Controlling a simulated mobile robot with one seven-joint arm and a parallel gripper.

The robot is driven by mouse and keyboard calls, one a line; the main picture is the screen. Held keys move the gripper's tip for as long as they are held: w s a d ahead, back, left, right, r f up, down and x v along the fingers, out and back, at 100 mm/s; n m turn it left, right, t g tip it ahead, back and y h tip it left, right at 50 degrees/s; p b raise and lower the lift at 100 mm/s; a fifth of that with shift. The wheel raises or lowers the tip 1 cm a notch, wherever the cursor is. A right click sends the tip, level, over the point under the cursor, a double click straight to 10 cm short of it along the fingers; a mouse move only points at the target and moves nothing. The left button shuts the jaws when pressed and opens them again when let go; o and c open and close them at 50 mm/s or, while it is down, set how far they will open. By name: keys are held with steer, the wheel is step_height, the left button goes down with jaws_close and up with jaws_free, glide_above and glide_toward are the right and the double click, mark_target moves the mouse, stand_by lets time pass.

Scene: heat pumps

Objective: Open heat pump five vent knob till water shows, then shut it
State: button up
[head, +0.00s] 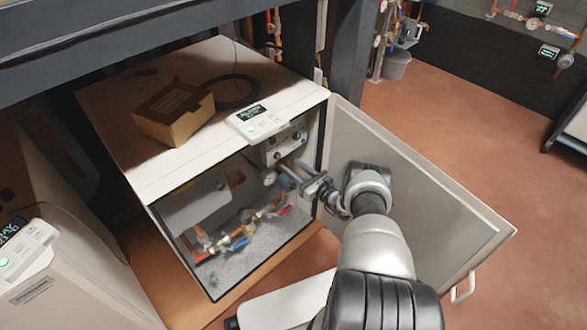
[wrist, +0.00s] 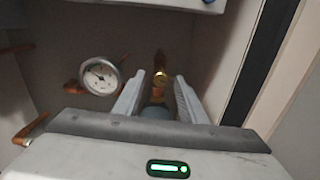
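A white heat pump cabinet (head: 205,85) stands open in the head view; its number is too small to read. My gripper (head: 312,188) reaches into its upper right part, close to a round gauge (head: 270,178) and a blue cylindrical part (head: 287,179). In the wrist view my gripper (wrist: 158,92) is open, its two fingers apart on either side of a brass fitting (wrist: 160,74) and a blue-grey part (wrist: 155,112). The white-faced gauge (wrist: 100,76) is left of the fingers. I cannot make out the vent knob clearly, and no water shows.
The open door (head: 420,185) stands right of my arm. Red-handled and blue-handled valves (head: 240,243) sit low in the cabinet. A cardboard box (head: 172,113) and a control panel (head: 257,122) are on top. Another unit (head: 60,285) stands left. The floor at right is clear.

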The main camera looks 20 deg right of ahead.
jaws_close()
steer(key=shift+n, duration=0.3)
steer(key=n, duration=0.3)
steer(key=shift+d+n, duration=0.1)
steer(key=shift+n, duration=0.3)
steer(key=n, duration=1.1)
steer(key=shift+n, duration=0.3)
steer(key=n, duration=0.5)
steer(key=shift+p, duration=0.4)
steer(key=shift+n, duration=0.4)
